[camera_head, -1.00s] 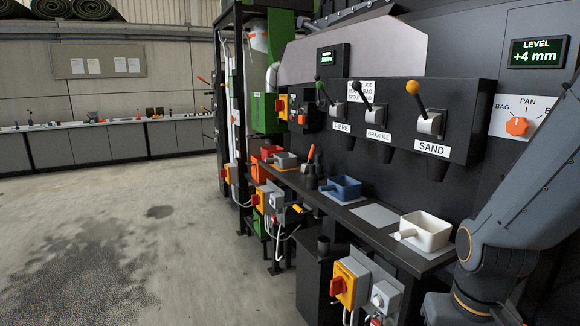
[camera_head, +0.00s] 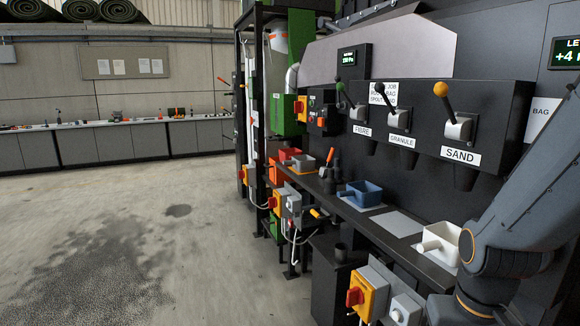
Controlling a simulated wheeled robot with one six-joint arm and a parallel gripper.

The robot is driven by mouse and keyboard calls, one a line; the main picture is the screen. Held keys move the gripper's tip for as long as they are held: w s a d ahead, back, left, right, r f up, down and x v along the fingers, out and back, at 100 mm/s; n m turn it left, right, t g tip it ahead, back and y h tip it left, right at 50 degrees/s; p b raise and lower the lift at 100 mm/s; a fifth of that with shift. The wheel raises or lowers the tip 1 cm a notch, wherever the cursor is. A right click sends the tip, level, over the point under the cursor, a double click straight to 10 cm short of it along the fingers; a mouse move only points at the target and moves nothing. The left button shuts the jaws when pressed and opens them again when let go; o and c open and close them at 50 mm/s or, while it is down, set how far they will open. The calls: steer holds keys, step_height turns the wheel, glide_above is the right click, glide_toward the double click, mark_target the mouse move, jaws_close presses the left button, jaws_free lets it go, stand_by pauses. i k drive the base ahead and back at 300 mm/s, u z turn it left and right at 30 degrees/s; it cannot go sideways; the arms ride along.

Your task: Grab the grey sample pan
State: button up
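The grey sample pan (camera_head: 302,164) sits on the far part of the dark shelf, beside a red pan (camera_head: 288,153). It is small in the view. A white pan (camera_head: 443,240) sits at the near end, partly hidden behind my arm at the right edge. My gripper is not in view; only links of my arm show.
The dark shelf (camera_head: 345,213) runs along the machine, with an empty grey mat (camera_head: 397,224) between the blue and white pans. Levers hang above it. A yellow-and-red switch box (camera_head: 369,291) juts out below. The concrete floor (camera_head: 150,220) at left is clear.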

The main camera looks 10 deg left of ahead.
mark_target(306, 163)
steer(key=u, duration=0.85)
steer(key=i, duration=1.6)
steer(key=u, duration=0.55)
steer(key=i, duration=1.75)
steer(key=z, duration=0.7)
steer(key=i, duration=0.55)
steer(key=z, duration=0.2)
